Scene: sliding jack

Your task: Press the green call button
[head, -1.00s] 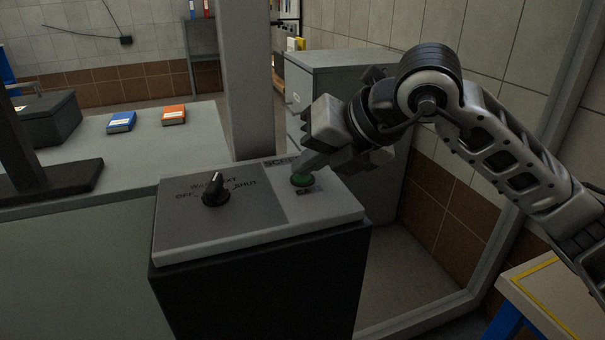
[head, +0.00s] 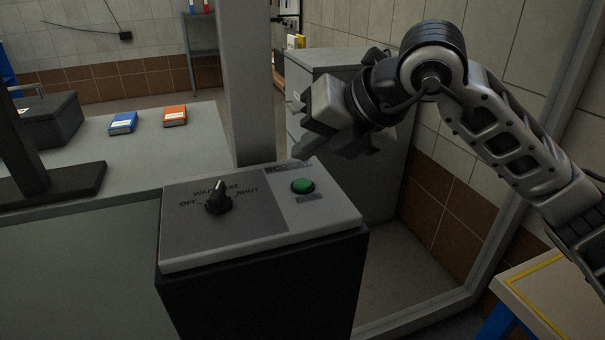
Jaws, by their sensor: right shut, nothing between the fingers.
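The green call button (head: 303,186) is on the right part of the sloped top of a control box (head: 262,244). It is fully in view, with a small dark label below it. My right gripper (head: 302,150) is shut and empty. It shows above and just behind the button, apart from it, over the far edge of the box. My left gripper is not in view.
A black rotary knob (head: 217,200) with printed positions stands left of the button. A grey post (head: 247,85) rises behind the box. A counter behind holds a blue book (head: 123,123) and an orange book (head: 174,116). A grey cabinet (head: 345,150) stands behind my right gripper.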

